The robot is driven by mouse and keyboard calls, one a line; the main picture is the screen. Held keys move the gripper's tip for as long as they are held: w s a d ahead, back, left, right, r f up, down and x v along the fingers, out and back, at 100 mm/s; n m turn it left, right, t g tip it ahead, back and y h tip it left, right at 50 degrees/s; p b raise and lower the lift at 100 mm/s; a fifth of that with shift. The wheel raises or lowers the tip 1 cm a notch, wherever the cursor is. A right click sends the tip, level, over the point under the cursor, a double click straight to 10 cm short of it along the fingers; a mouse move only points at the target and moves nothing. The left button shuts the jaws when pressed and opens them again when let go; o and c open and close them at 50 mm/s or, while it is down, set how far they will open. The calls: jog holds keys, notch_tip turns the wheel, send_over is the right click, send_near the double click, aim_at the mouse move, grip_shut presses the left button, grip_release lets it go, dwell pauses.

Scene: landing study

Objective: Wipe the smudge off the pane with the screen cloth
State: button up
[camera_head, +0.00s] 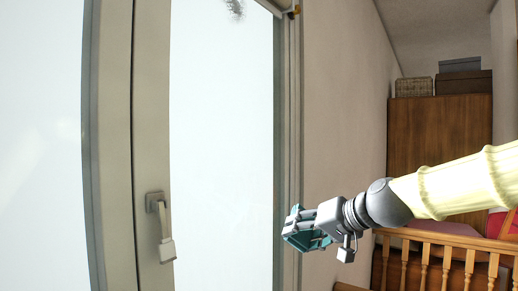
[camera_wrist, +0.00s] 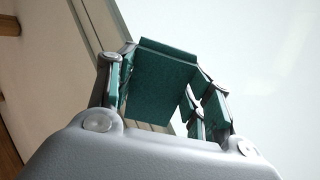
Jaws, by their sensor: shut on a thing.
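The smudge (camera_head: 236,8) is a dark grey patch at the top of the right-hand pane (camera_head: 222,120), partly cut off by the picture's upper edge. My gripper (camera_head: 303,229) is in front of the right side of the window frame, low and to the right of the smudge. It is shut on the screen cloth (camera_head: 293,240), a teal-green folded piece. In the wrist view the cloth (camera_wrist: 162,75) sits between the fingers, with the pale pane behind it on the right. I cannot tell whether the cloth touches anything else. The smudge does not show in the wrist view.
A window handle (camera_head: 165,230) sticks out from the frame left of the pane. A wooden railing (camera_head: 440,250) runs at lower right below my arm. A wooden cabinet (camera_head: 438,135) with a basket (camera_head: 413,87) on top stands at the back. The space before the pane looks clear.

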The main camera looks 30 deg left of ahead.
aim_at(245, 19)
jog(key=s+a+r+n+g+y+p, duration=0.1)
jog(key=s+r+y+p, duration=0.35)
jog(key=r, duration=1.15)
jog(key=s+r+n+g+p, duration=0.1)
jog(key=s+r, duration=0.6)
jog(key=r, duration=1)
jog(key=s+a+r+n+g+y+p, duration=0.1)
jog(key=s+r+y+p, duration=0.35)
jog(key=r, duration=1.15)
jog(key=shift+s+a+h, duration=0.2)
jog(key=shift+a+h, duration=0.2)
jog(key=shift+a, duration=0.55)
jog(key=shift+s+a+h, duration=0.15)
jog(key=shift+a+h, duration=0.25)
jog(key=shift+a, duration=0.6)
jog(key=shift+s+a+h, duration=0.2)
jog(key=shift+a+h, duration=0.2)
jog(key=shift+a, duration=0.55)
jog(key=shift+w+a, duration=0.1)
jog(key=shift+a, duration=0.85)
jog(key=shift+w, duration=0.1)
jog(key=shift+w+d, duration=0.15)
jog(key=shift+w, duration=1.6)
jog(key=shift+w+d, duration=0.1)
jog(key=shift+w, duration=1.6)
jog(key=shift+w, duration=0.1)
jog(key=shift+w+d, duration=0.2)
jog(key=shift+w, duration=1.45)
jog(key=shift+a, duration=0.1)
